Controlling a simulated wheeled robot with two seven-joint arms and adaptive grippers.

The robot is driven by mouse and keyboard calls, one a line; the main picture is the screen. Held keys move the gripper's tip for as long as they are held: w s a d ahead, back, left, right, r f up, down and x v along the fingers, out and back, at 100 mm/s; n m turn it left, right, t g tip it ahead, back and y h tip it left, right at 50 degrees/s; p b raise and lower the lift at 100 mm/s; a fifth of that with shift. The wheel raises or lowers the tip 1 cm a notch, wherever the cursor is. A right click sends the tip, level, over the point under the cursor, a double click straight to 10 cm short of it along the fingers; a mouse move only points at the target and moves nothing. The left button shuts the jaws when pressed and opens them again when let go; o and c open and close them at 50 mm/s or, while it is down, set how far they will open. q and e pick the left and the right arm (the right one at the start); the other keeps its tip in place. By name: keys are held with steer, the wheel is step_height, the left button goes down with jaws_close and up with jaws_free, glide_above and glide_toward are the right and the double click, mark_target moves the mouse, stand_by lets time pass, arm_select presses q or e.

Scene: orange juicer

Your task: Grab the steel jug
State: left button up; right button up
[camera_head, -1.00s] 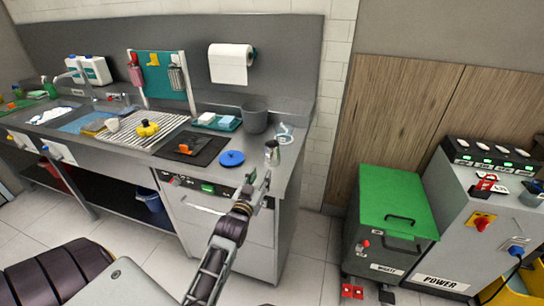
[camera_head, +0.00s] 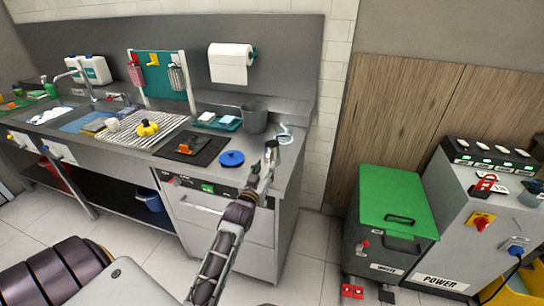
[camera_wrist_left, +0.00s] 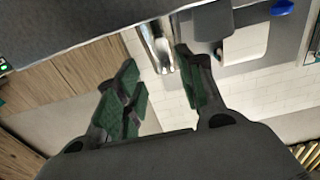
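The steel jug (camera_head: 272,144) stands near the right end of the counter in the head view, partly hidden behind my left gripper (camera_head: 267,160). In the left wrist view the shiny jug (camera_wrist_left: 158,46) shows ahead, between the two green-padded fingers. My left gripper (camera_wrist_left: 157,60) is open and empty, its fingers spread to either side of the jug's line. The jug appears at or just beyond the fingertips; contact is not visible. My right gripper is not in view.
A grey bucket (camera_head: 253,119) stands behind the jug, and a blue disc (camera_head: 231,158) lies left of it. A small white-and-blue item (camera_head: 285,134) lies behind right. The counter (camera_head: 287,168) ends to the right. A green-lidded bin (camera_head: 392,198) stands on the floor.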

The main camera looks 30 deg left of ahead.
mark_target(267, 160)
arm_select(q)
steer(key=shift+w+a+r, duration=0.1)
steer(key=shift+w+a, duration=0.3)
steer(key=shift+w, duration=0.35)
steer(key=shift+w+a+r, duration=0.1)
steer(key=shift+w+a, duration=0.3)
steer(key=shift+w, duration=0.3)
steer(key=shift+x, duration=0.95)
steer(key=shift+d+f, duration=0.1)
steer(key=shift+c, duration=0.2)
jaws_close()
